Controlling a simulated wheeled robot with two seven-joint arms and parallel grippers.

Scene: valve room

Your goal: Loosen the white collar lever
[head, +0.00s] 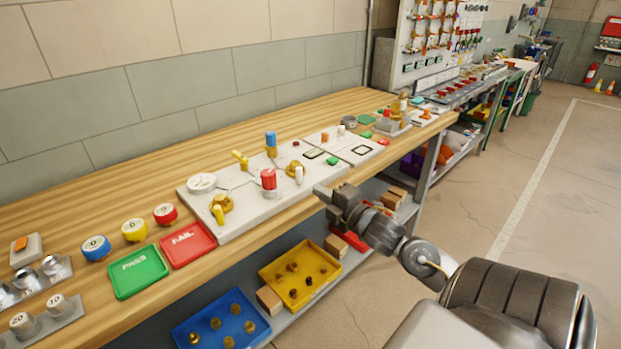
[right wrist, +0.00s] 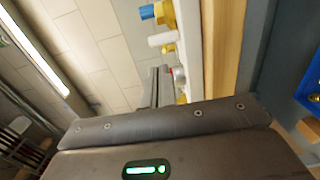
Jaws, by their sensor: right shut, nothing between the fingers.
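The white lever (head: 299,174) stands upright at the front right of the grey valve panel (head: 262,210), next to a brass fitting. A white lever also shows near the top of the right wrist view (right wrist: 162,39), beside a blue-topped brass part. My right gripper (head: 322,192) is just right of the white lever at the panel's front edge, apart from it as far as I can tell. Its fingers (right wrist: 158,82) are closed together with nothing between them. My left gripper is not in view.
A red knob (head: 268,179), a blue knob (head: 270,139) and yellow levers (head: 218,213) stand on the same panel. Green PASS (head: 138,272) and red FAIL (head: 188,244) trays lie left. Yellow (head: 300,274) and blue (head: 220,324) bins sit on the shelf below.

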